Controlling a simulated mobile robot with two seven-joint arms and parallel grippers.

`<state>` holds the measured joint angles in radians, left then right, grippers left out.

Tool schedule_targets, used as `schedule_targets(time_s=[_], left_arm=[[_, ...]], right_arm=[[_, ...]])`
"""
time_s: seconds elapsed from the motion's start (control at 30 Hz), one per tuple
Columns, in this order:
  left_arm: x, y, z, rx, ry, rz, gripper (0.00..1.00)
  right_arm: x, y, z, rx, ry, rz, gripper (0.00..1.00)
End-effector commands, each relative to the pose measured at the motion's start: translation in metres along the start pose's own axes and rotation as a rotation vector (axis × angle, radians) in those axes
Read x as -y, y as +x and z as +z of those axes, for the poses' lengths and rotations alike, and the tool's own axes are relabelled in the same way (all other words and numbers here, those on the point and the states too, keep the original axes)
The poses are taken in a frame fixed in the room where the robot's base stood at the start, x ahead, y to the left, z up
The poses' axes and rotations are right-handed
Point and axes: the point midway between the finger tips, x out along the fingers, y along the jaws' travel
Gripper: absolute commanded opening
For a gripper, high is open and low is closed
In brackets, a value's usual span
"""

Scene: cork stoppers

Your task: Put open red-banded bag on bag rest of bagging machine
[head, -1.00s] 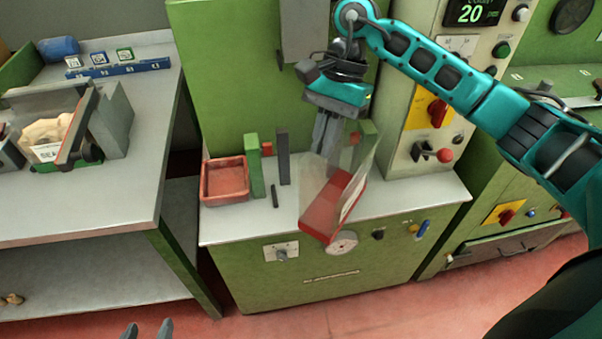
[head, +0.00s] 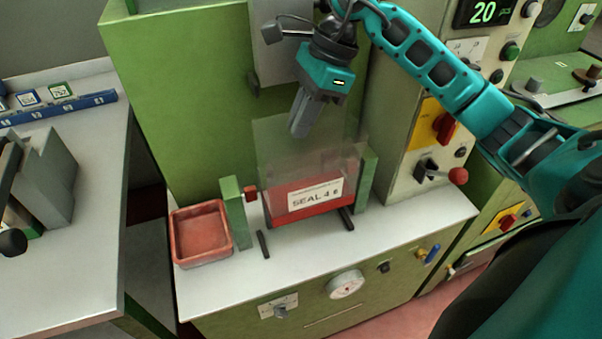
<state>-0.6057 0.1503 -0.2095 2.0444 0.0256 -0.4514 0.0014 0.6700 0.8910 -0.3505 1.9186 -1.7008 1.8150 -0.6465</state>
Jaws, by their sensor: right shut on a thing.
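The clear bag (head: 282,150) has a red band along its bottom and a white label reading "SEAL 4" plus a last character I cannot make out. It is upright between two green posts of the bagging machine (head: 190,110). My right gripper (head: 299,131) is above it, shut on the bag's upper part. The bag rest shows as dark bars, one (head: 263,245) in front of the left post and one (head: 347,219) at the bag's right lower corner. The band is at or just above the bars; I cannot tell if it touches. My left gripper is out of view.
A red tray (head: 202,262) sits left of the left green post (head: 233,213). The right green post (head: 367,182) stands beside the bag. A control panel with a red knob (head: 458,176) is at the right. The counter front is clear.

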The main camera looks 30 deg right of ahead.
Motion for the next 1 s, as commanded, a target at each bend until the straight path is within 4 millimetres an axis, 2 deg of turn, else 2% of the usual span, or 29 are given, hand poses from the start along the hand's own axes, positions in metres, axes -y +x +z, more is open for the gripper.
schedule_targets(time_s=[0.03,0.1,0.23,0.47,0.7,1.0], left_arm=[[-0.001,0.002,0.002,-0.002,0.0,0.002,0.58],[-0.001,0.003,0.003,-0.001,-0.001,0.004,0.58],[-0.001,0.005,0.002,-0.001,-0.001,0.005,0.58],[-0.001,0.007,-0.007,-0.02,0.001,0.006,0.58],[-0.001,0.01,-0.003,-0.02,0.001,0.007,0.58],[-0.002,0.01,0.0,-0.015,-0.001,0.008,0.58]], right_arm=[[-0.001,0.017,-0.007,0.0,0.003,0.007,0.0],[-0.001,0.032,-0.013,0.0,0.002,0.005,0.0],[-0.001,0.053,-0.022,0.001,0.001,0.002,0.0],[0.0,0.068,-0.028,0.001,0.0,0.0,0.0],[0.0,0.1,-0.041,0.001,0.0,0.002,0.0],[0.0,0.102,-0.042,0.0,-0.002,0.0,0.0]])
